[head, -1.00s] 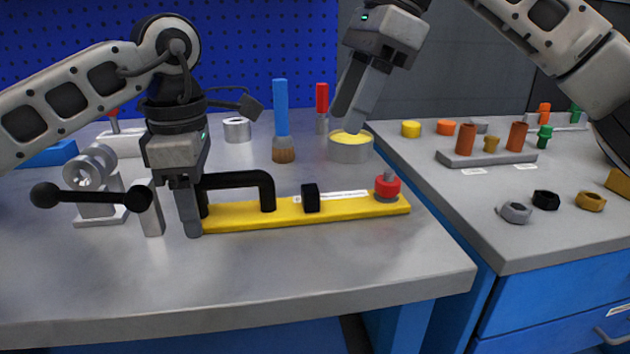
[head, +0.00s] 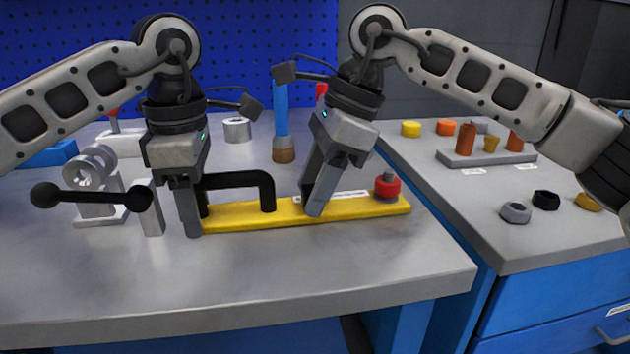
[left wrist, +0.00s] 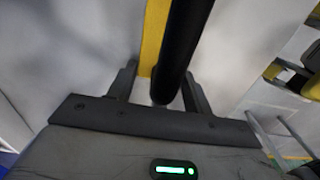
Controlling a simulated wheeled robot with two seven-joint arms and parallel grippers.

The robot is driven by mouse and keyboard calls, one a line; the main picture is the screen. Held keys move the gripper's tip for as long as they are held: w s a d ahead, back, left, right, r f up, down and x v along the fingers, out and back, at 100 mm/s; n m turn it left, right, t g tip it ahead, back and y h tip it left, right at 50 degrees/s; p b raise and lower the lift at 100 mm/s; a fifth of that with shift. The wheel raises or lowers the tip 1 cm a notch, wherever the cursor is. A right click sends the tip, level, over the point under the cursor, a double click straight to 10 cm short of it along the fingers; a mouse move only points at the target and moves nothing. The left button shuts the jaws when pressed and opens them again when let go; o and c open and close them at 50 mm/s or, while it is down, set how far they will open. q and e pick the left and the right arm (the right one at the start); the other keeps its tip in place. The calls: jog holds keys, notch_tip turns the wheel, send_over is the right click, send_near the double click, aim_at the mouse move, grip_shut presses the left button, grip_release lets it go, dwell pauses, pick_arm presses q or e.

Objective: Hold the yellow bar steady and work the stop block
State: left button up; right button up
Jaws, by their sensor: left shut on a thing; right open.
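The yellow bar (head: 240,217) lies flat on the bench, with a black arched handle (head: 238,180) at its left part and a red knob (head: 387,187) at its right end. My left gripper (head: 190,222) is shut at the bar's left end; the left wrist view shows the black handle (left wrist: 182,45) between its fingers (left wrist: 160,85). My right gripper (head: 312,202) is open and low over the bar, right of the handle. The black stop block is hidden behind its fingers, so I cannot tell whether they touch it.
A grey fixture with a black ball-ended lever (head: 92,196) stands left of my left gripper. A blue-handled brush (head: 282,125) stands behind the bar. The right bench holds a grey peg tray (head: 487,160) and several nuts (head: 516,212). The front of the bench is clear.

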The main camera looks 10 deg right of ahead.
grip_shut()
jog(key=d, duration=0.7)
grip_release()
jog(key=v, duration=1.2)
